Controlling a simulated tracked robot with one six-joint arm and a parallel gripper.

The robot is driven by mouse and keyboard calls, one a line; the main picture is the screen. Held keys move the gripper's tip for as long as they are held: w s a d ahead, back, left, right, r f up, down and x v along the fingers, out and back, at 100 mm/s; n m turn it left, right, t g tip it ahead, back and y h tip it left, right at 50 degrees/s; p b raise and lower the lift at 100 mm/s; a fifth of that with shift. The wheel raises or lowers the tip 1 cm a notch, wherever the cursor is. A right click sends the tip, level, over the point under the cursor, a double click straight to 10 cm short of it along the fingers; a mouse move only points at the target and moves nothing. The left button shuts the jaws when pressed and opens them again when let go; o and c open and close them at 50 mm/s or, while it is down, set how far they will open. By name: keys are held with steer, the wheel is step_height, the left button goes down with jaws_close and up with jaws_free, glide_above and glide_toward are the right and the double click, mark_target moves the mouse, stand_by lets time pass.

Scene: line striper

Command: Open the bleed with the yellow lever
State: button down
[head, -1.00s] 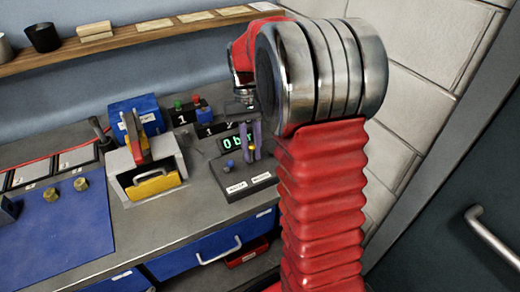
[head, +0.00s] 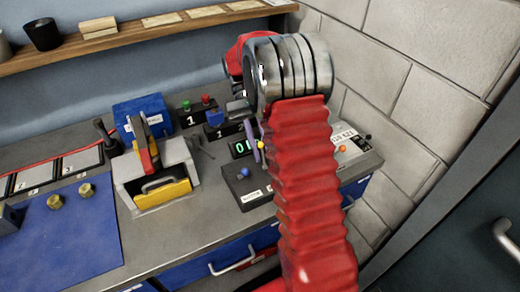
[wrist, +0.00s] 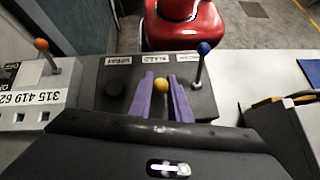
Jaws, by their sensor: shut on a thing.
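The yellow lever (wrist: 161,85) shows as a yellow ball knob on a dark control box (wrist: 207,100), by the middle label. My gripper (wrist: 161,84), with purple fingers, is shut on it, one finger on each side of the knob. The lever's stem is hidden. In the head view, the yellow knob (head: 261,145) shows just beside the purple fingers (head: 255,152), and my red arm covers the right part of the box. A blue-knobbed lever (wrist: 203,48) stands upright on the same box, apart from my gripper.
A black knob (wrist: 113,90) is on the box's other side. An orange-knobbed lever (wrist: 41,44) stands on a pale panel nearby. A green display (head: 242,148) is behind the box. A grey box with a yellow front (head: 162,193) stands left on the bench.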

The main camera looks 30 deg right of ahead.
steer(key=shift+w, duration=0.1)
stand_by(0.5)
steer(key=c, duration=1.9)
jaws_free()
steer(key=shift+o, duration=0.2)
steer(key=shift+g, duration=0.3)
